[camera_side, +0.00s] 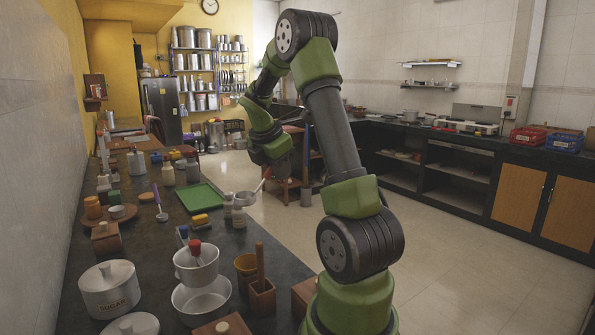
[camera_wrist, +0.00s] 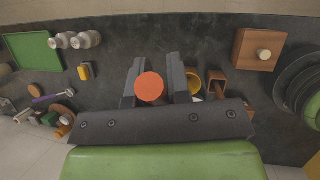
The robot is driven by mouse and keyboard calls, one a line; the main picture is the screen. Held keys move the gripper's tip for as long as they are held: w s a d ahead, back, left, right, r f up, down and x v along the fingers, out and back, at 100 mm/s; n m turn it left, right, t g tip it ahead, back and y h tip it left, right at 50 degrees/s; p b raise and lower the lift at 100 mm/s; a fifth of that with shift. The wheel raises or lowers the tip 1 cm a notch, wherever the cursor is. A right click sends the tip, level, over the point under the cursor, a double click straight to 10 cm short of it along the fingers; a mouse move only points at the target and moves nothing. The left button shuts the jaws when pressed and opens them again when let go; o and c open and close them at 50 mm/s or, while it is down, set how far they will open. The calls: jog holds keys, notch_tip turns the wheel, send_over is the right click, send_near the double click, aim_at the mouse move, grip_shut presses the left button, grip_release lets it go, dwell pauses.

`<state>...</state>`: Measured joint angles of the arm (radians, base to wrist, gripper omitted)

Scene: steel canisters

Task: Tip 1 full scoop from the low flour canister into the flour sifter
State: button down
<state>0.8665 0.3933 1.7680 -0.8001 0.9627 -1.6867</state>
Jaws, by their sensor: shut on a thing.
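My gripper (camera_side: 281,168) is raised in the air beside the counter. It is shut on the scoop, whose metal bowl (camera_side: 245,198) hangs below and left of it in the side view. In the wrist view an orange round end (camera_wrist: 150,87) shows between the two fingers; the scoop's bowl is hidden there. I cannot see whether the scoop holds flour. A pale pot with a red knob (camera_side: 196,268), probably the flour sifter, stands at the front of the counter. An open metal vessel (camera_side: 203,303) is just in front of it, possibly the flour canister; no label shows.
A lidded SUGAR canister (camera_side: 109,293) stands left. An amber cup (camera_side: 246,266) and a wooden holder (camera_side: 262,299) stand right of the pots. A green tray (camera_side: 203,198), a yellow sponge (camera_side: 200,219) and small bottles (camera_side: 238,216) lie farther back. Dark counter shows between them.

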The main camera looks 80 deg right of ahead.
aim_at(240, 203)
jog(key=w+a, duration=0.4)
jog(key=a, duration=0.1)
jog(key=w+a, duration=0.2)
jog(key=shift+w+a+f, duration=0.25)
jog(key=w+a+g+h, duration=0.1)
jog(key=w+a, duration=0.2)
jog(key=a, duration=2.2)
notch_tip(240, 203, down, 13)
jog(key=w+a+g+h, duration=0.1)
jog(key=g+h, duration=0.1)
jog(key=shift+w+a+h, duration=0.25)
jog(key=shift+a+h, duration=0.05)
jog(key=shift+a, duration=0.05)
